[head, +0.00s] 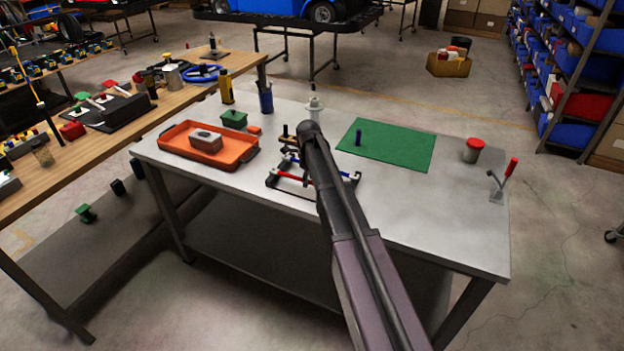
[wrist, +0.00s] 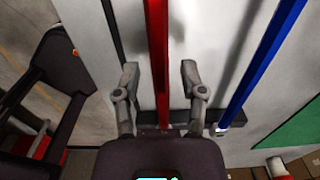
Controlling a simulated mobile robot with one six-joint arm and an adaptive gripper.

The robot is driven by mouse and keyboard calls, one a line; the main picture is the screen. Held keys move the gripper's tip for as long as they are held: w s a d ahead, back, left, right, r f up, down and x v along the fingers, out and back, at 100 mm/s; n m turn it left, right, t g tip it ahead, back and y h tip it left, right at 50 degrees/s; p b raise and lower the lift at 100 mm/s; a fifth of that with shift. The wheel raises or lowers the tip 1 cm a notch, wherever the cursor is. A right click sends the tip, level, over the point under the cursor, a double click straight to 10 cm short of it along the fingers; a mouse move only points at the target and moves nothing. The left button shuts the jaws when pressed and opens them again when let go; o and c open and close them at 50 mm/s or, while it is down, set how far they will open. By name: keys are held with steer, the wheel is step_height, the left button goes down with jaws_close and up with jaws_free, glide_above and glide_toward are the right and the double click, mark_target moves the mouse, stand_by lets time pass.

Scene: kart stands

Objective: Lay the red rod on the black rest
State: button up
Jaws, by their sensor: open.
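The red rod (wrist: 158,45) runs lengthwise between the two fingers of my gripper (wrist: 158,72) in the wrist view. The fingers are open, one on each side of the rod, with gaps showing. In the head view the red rod (head: 290,176) shows low over the worktable, partly hidden by my arm. A blue rod (wrist: 262,65) lies to its right in the wrist view, slanting away. Dark rest-like supports (head: 272,182) stand by the rods at the table's front edge. My arm covers their middle, so I cannot tell exactly how the red rod is borne.
An orange tray (head: 245,160) with a block stands left of the rods. A green mat (head: 405,146) lies to the right, with a small dark blue peg (head: 358,135). A red-lidded jar (head: 473,150) and red-handled clamp (head: 505,180) stand at the right end. Bare tabletop lies between.

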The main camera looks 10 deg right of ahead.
steer(key=shift+r, duration=0.15)
step_height(320, 180, up, 12)
steer(key=p, duration=1.2)
stand_by(0.8)
steer(key=s+d+n, duration=0.1)
steer(key=s+n, duration=2.4)
steer(key=s, duration=0.4)
